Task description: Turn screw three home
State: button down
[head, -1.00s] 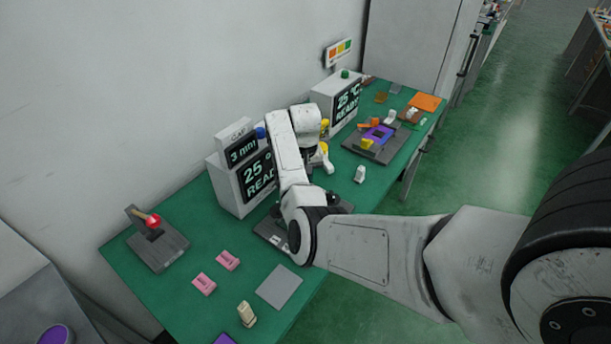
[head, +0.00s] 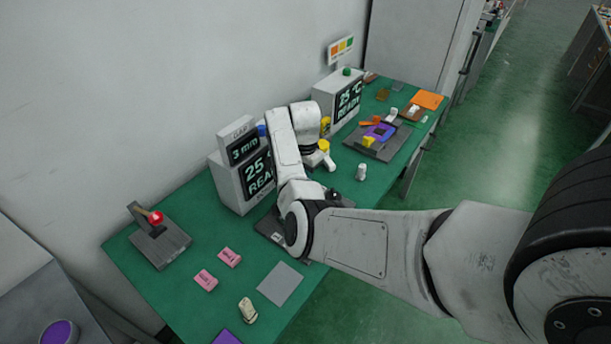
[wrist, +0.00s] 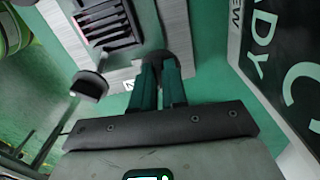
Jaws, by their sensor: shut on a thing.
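A light grey fixture plate (wrist: 178,25) with a dark slotted block (wrist: 108,22) fills the top of the wrist view. My gripper (wrist: 162,82) has its two teal fingers shut on a dark round screw head (wrist: 177,60) at the plate's edge. Another black screw knob (wrist: 89,85) stands apart, left of the fingers. The screw numbers are not readable, so I cannot tell which is screw three. In the head view the fixture (head: 270,228) is mostly hidden under my arm, and so are my fingers. A small dark knob (head: 333,193) shows right of the arm.
A display box (head: 240,182) reading 25 and READY stands close behind the fixture. A red-knobbed lever fixture (head: 157,232), pink blocks (head: 206,280) and a grey pad (head: 281,283) lie on the left. A second display box (head: 337,101) and a purple-and-orange fixture (head: 377,137) stand farther back.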

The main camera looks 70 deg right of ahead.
jog(key=m, duration=0.4)
jog(key=shift+w+b, duration=0.15)
jog(key=shift+b, duration=0.15)
jog(key=shift+d+m+b, duration=0.1)
jog(key=shift+m+b, duration=0.2)
jog(key=shift+m, duration=1.6)
jog(key=shift+r, duration=0.1)
jog(key=c, duration=1.2)
grip_release()
jog(key=shift+o, duration=0.2)
notch_tip(320, 180, up, 11)
jog(key=b, duration=0.1)
jog(key=shift+b, duration=0.35)
jog(key=shift+f, duration=0.2)
